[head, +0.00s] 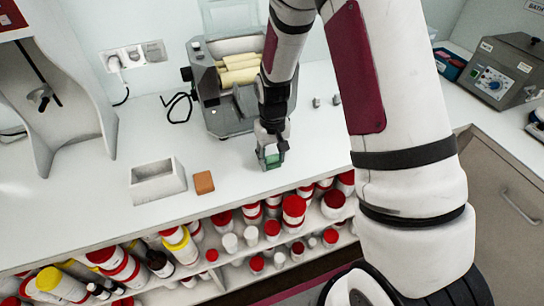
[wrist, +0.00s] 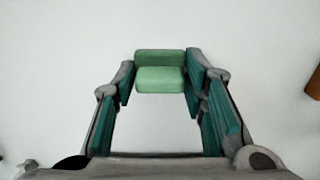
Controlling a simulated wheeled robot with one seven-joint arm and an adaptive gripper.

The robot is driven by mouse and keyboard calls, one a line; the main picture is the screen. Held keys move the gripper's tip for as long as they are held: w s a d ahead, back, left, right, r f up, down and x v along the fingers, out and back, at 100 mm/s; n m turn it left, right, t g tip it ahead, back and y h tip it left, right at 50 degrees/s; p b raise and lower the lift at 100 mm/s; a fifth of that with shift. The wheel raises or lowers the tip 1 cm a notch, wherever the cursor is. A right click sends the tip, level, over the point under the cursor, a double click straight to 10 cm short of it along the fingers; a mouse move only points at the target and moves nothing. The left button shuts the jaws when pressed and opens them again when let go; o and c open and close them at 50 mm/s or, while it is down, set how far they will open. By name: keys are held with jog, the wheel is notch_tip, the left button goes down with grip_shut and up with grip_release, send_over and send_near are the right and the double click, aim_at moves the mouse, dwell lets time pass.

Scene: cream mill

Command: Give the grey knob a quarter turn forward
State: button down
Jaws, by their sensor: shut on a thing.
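The mill (head: 222,118) is a grey machine with cream rollers (head: 238,70), standing at the back of the white counter. A dark knob (head: 187,74) shows on its left side. I cannot make out a grey knob for certain; my arm hides part of the mill's right side. My gripper (head: 271,161) is in front of the mill, low over the counter. It is shut on a small green block, which shows between the fingertips in the wrist view (wrist: 160,77) and in the head view (head: 273,160).
A white open box (head: 158,184) and an orange-brown block (head: 204,182) are left of my gripper. Two small grey pieces (head: 316,102) stand right of the mill. Several red-capped bottles (head: 293,206) fill the shelf below. A grey control box (head: 500,75) is at far right.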

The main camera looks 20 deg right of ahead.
aim_at(272, 156)
jog(key=c, duration=1)
grip_release()
notch_tip(272, 156, up, 13)
jog(key=b, duration=0.1)
jog(key=s+r+t, duration=0.3)
jog(key=s+r, duration=0.7)
jog(key=r, duration=0.3)
jog(key=s+r, duration=0.1)
jog(key=s, duration=0.3)
jog(key=s+r+t, duration=0.1)
jog(key=s+r, duration=0.1)
jog(key=s, duration=0.2)
jog(key=s+r+t, duration=0.1)
jog(key=s+r, duration=0.1)
jog(key=s, duration=0.2)
jog(key=shift+s+a, duration=0.1)
jog(key=shift+a, duration=0.25)
jog(key=shift+c, duration=0.5)
